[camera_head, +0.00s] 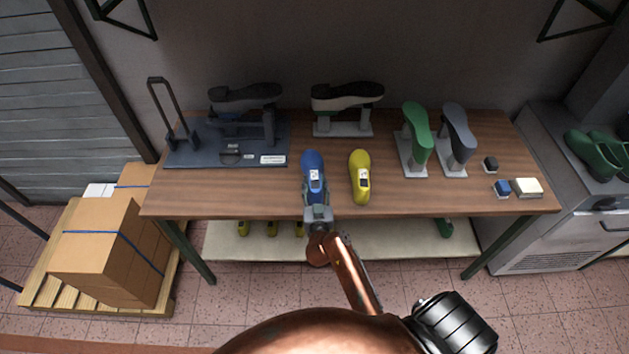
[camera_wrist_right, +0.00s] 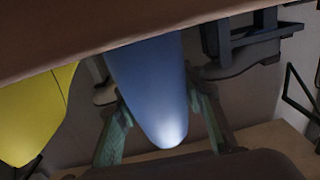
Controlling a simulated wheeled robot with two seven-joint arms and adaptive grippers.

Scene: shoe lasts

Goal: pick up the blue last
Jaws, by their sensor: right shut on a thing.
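The blue last (camera_head: 313,172) is at the front middle of the wooden table, with a small pale label on top. My right gripper (camera_head: 318,213) is at its near end and shut on it. In the right wrist view the blue last (camera_wrist_right: 152,85) sits between the two greenish fingers of my right gripper (camera_wrist_right: 160,125). I cannot tell whether the last touches the tabletop. My left gripper is not in view.
A yellow last (camera_head: 360,185) lies just right of the blue one. A green last (camera_head: 416,130) and a grey last (camera_head: 458,130) stand on holders behind right. A dark stand (camera_head: 190,152) is at the back left. Small blocks (camera_head: 502,188) lie at the right.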

